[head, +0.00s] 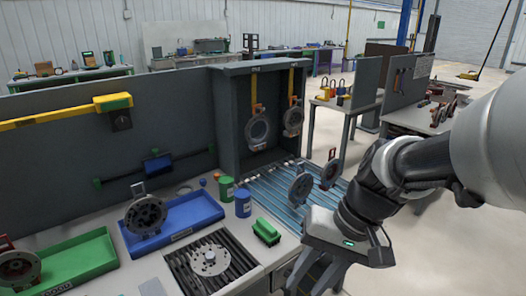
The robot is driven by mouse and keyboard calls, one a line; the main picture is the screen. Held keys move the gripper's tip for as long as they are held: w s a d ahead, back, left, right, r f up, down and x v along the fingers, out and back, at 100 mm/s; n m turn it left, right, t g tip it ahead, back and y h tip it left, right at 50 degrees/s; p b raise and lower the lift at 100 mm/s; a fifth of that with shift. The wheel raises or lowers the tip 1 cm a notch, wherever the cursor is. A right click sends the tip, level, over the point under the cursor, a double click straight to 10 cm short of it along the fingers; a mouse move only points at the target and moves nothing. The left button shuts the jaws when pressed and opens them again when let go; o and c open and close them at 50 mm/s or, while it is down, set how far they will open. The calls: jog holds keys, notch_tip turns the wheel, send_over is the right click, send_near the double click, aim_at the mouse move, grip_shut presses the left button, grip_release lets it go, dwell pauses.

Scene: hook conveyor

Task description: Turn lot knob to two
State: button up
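I cannot make out a lot knob or its markings for certain. A small dark box with a round front (121,120) hangs on the grey back panel below the yellow rail; it is too small to tell whether it is a knob. A black box with a blue face (158,164) sits lower on the panel. My gripper (316,284) points down at the bottom edge, right of the slatted grate and well away from the panel.
A blue tray (200,208) and a green tray (95,258) hold round metal parts. A pale disc (210,261) sits on the dark grate. A green can (226,188), a blue can (243,205) and a green brush (266,231) stand near the blue roller conveyor (262,183). Parts hang on hooks behind.

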jog(key=w+d+f+m+t+y+b, duration=0.15)
jog(key=w+f+m+y+b, duration=0.35)
jog(key=f, duration=0.6)
jog(key=w+d+f+m+t+y+b, duration=0.1)
jog(key=w+d+f+m+y+b, duration=0.2)
jog(key=w+f, duration=0.55)
jog(key=w+d+f+m+t+h+b, duration=0.1)
jog(key=d+f+m+t+b, duration=0.2)
jog(key=f, duration=0.5)
jog(key=w+d+f+m+t+b, duration=0.1)
jog(key=w+d+f+m+t, duration=0.1)
jog(key=d+f+m+t, duration=0.45)
jog(key=w+d+f+t+h+b, duration=0.1)
jog(key=f+t+b, duration=0.1)
jog(key=f, duration=0.7)
jog(key=b+x, duration=0.1)
jog(key=x, duration=1.5)
jog(key=shift+w+a+r+b, duration=0.25)
jog(key=shift+b, duration=0.1)
jog(key=shift+c, duration=0.4)
grip_shut()
